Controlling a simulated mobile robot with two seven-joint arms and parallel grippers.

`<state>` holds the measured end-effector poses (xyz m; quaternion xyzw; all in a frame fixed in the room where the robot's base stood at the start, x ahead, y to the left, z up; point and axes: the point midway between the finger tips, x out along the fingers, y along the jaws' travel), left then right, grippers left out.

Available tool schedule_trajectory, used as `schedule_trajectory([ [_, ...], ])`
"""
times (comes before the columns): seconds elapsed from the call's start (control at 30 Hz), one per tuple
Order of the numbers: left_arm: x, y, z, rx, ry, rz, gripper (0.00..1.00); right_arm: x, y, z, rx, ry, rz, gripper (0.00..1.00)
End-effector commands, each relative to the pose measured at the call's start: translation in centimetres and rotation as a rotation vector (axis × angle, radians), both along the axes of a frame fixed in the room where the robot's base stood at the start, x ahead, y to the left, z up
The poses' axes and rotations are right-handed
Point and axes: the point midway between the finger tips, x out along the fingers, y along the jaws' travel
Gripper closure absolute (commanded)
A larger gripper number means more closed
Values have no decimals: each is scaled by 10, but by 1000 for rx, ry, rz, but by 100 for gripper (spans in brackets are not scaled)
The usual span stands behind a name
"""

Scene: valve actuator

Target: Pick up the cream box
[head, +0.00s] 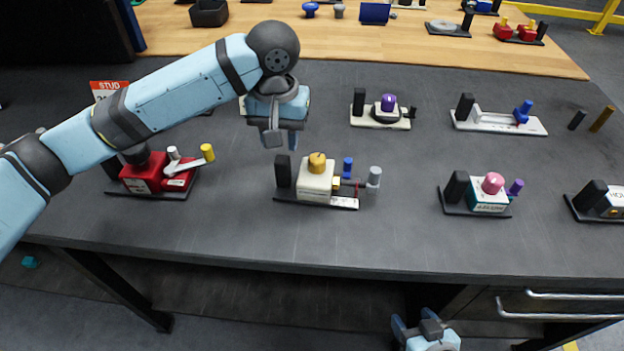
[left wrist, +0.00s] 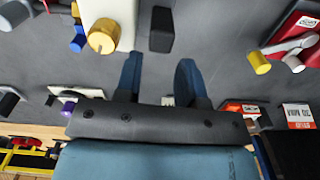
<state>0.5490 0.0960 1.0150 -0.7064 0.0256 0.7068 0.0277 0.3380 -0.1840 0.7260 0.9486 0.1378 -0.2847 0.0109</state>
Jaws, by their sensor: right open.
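The cream box (head: 315,177) has a yellow knob on top and sits on a dark base plate near the middle of the dark table. In the left wrist view the cream box (left wrist: 108,18) is at the top, left of the fingers and partly cut off. My left gripper (head: 281,138) is above the table, behind and left of the cream box in the head view. Its fingers (left wrist: 159,64) are apart with nothing between them. My right gripper (head: 418,322) is open and empty, low in front of the table edge.
A black block (head: 283,170) stands left of the cream box on the same base; blue and grey knobs (head: 374,176) are to its right. A red device (head: 150,172) is at left, a pink-knobbed device (head: 489,192) at right. Bare tabletop (head: 250,240) lies in front.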

Motion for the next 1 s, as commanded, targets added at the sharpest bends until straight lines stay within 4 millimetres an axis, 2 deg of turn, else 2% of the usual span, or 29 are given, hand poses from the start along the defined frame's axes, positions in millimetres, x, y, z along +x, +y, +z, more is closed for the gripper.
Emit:
schedule_trajectory([
  [0.1,0,0,-21,0,2,1,64,0,0,0,0,0,0,39],
  [0.37,-1,0,-42,-2,1,1,64,0,0,0,0,0,0,39],
  [0.63,-2,2,-80,-1,1,1,64,0,0,0,0,0,0,39],
  [0.77,-2,2,-88,-2,0,0,64,0,0,0,0,0,0,39],
  [0.97,-2,2,-89,-3,-1,0,64,0,0,0,0,0,0,39],
  [1.0,-2,2,-89,-3,-1,0,73,0,0,0,0,0,0,39],
])
